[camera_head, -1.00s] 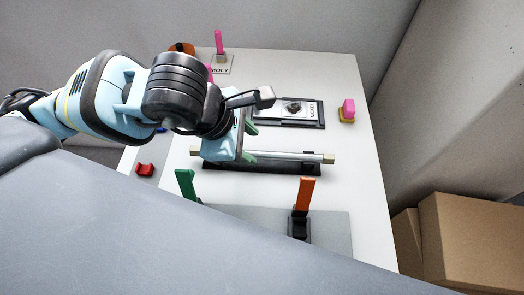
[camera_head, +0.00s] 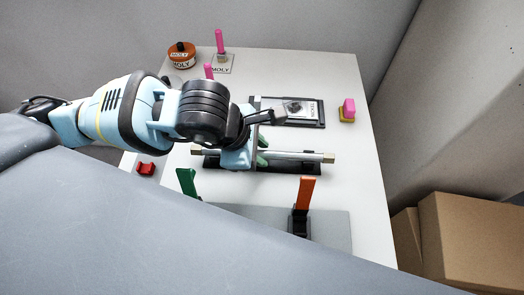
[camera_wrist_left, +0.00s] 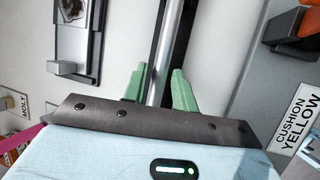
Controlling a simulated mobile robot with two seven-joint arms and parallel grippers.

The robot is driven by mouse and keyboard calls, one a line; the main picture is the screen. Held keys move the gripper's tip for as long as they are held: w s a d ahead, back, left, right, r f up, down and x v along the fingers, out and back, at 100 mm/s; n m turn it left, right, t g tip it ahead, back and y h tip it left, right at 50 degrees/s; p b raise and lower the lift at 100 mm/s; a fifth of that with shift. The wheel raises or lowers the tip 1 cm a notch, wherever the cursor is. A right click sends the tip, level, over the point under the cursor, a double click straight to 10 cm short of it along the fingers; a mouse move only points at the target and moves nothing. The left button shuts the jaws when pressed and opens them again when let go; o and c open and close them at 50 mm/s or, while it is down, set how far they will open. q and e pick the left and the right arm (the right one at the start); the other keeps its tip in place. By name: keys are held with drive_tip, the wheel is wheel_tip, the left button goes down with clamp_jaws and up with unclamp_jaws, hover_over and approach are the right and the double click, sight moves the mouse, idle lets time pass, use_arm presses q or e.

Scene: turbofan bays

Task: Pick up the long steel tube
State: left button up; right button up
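The long steel tube (camera_head: 298,155) lies left to right in a dark holder (camera_head: 285,168) on the white table, with a brass-coloured fitting at each end. My left gripper (camera_head: 262,151) is over the tube near its middle and hides part of it. In the left wrist view my green fingers (camera_wrist_left: 160,82) are open, one on each side of the tube (camera_wrist_left: 171,35), with a gap visible beside it. The tube appears to still rest in its holder. My right gripper is not in view.
Cardboard boxes (camera_head: 470,240) are at right.

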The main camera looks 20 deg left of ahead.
use_arm(q)
clamp_jaws()
wheel_tip(320, 180, up, 10)
idle(0.6)
